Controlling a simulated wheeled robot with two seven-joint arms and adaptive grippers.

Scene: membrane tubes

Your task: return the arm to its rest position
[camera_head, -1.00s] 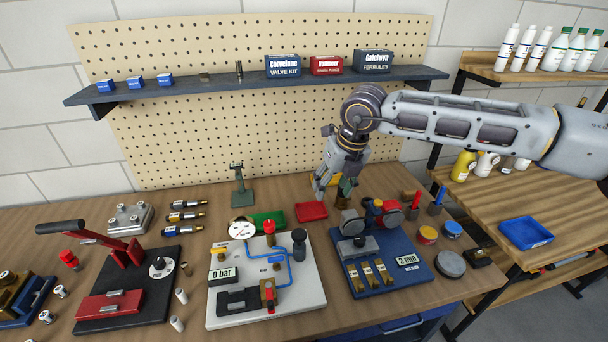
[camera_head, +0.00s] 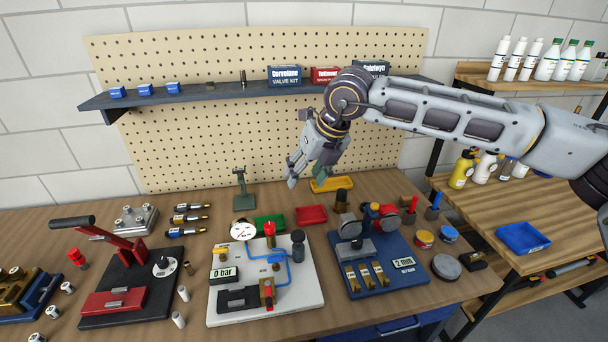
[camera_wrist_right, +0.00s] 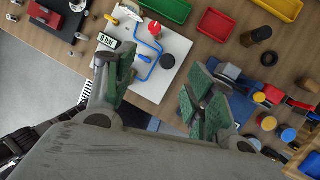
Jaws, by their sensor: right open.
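My right arm (camera_head: 450,115) comes in from the right in the head view. My right gripper (camera_head: 307,178) hangs above the back of the bench, in front of the pegboard. In the right wrist view my right gripper (camera_wrist_right: 158,98) shows its two green-padded fingers spread apart with nothing between them. Below it lie the white test plate (camera_wrist_right: 178,48) with its gauge and blue tubing, and small trays. My left gripper is not in view.
The workbench (camera_head: 215,240) holds a black press (camera_head: 130,290), the white gauge plate (camera_head: 300,308) and a blue fixture (camera_head: 405,285). Green (camera_head: 268,223), red (camera_head: 311,215) and yellow (camera_head: 332,184) trays sit near the back. A shelf (camera_head: 200,97) with boxes runs behind.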

